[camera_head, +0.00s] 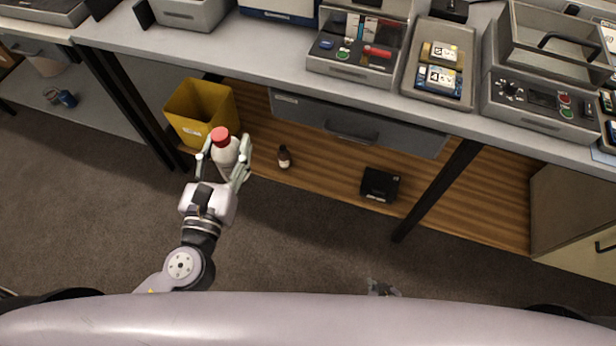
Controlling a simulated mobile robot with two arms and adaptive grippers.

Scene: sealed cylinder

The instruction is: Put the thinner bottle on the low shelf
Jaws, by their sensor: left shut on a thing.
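A white bottle with a red cap (226,153) is upright between the fingers of my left gripper (229,168), which is shut on it. In the picture it overlaps the front left part of the low wooden shelf (325,188) under the bench. I cannot tell whether the bottle's base touches the shelf; the fingers hide part of it. A smaller dark bottle with a pale label (284,157) stands on the shelf to the right. Only the tip of my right gripper (382,287) shows, at the bottom behind my body; its fingers are unclear.
A yellow bin (202,112) stands behind and left of the held bottle. A black box (380,185) sits on the shelf at right. A grey drawer (350,124) hangs above the shelf, and dark bench legs (437,190) stand at both sides. Shelf room shows between small bottle and box.

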